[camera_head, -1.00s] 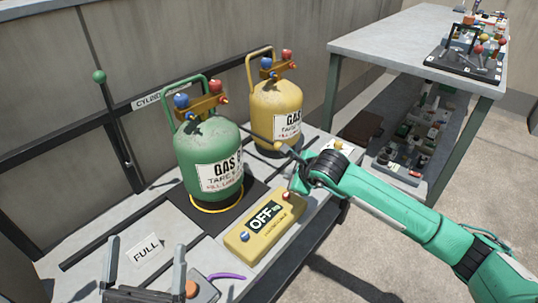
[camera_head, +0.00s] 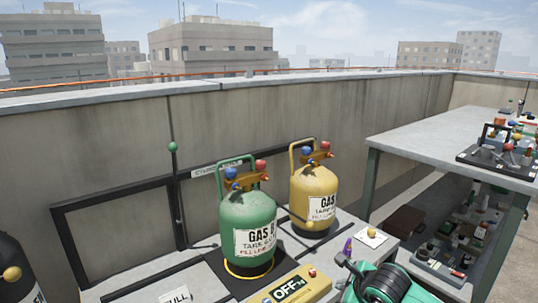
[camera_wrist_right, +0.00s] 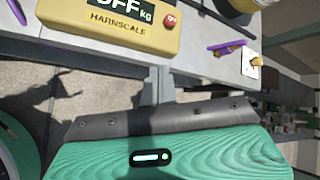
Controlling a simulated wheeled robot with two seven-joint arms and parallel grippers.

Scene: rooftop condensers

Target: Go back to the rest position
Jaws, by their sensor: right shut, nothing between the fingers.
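My right gripper (camera_head: 345,259) shows small at the lower right of the head view, beside the front edge of the bench. It is shut and empty, clear of the cylinders. My right arm's dark joint and green link fill the bottom of that view there. My left gripper is out of both views. The green gas cylinder (camera_head: 247,222) stands upright on the bench, and the yellow gas cylinder (camera_head: 313,196) stands upright behind it to the right. The yellow scale (camera_head: 294,289) reads OFF; it also shows in the right wrist view (camera_wrist_right: 115,27).
A grey table (camera_head: 440,142) stands at the right, with a black tray of fittings (camera_head: 500,160) on top and parts on its lower shelf. A concrete parapet (camera_head: 100,150) runs behind the bench. A white plate with a yellow knob (camera_head: 372,239) lies at the bench's right end.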

